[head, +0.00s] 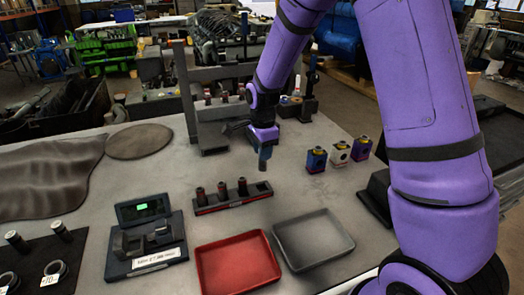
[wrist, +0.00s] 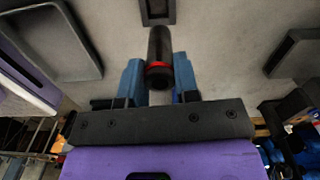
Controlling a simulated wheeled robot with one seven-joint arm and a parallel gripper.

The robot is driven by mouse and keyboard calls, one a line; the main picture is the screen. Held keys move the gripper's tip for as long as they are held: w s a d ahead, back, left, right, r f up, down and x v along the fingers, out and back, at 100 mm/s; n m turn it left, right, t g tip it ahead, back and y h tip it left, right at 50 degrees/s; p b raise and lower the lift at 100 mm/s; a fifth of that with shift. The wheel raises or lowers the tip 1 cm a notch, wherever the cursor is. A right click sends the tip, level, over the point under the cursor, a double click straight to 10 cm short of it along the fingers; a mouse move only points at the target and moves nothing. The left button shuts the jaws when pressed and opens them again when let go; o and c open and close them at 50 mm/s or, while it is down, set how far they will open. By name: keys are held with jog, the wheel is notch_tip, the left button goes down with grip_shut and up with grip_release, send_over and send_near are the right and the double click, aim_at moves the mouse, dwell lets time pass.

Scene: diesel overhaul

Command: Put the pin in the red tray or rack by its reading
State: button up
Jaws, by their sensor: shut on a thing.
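My gripper (head: 264,152) is shut on a dark cylindrical pin with a red band (wrist: 158,48), held between blue fingers and pointing down above the table. In the head view it hangs behind the right end of the dark rack (head: 262,188). The rack has several slots; three pins (head: 221,190) stand upright in it and the right end looks empty. The red tray (head: 237,262) lies in front of the rack and looks empty. A gauge (head: 145,240) with a green-lit display stands left of the rack; its reading is too small to read.
A grey tray (head: 313,240) lies right of the red one and looks empty. Three small blocks (head: 340,153) stand at the right, and a dark press-like stand (head: 210,135) behind. A dark mat with metal parts (head: 48,262) is at the left front.

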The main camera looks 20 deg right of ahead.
aim_at(262, 170)
jog(key=shift+s+a+m, duration=0.15)
jog(key=shift+m, duration=0.45)
jog(key=shift+f, duration=1.6)
jog(key=shift+f, duration=2.9)
dwell(1.1)
jog(key=o, duration=1.5)
jog(key=shift+c, duration=0.2)
jog(key=shift+r, duration=4)
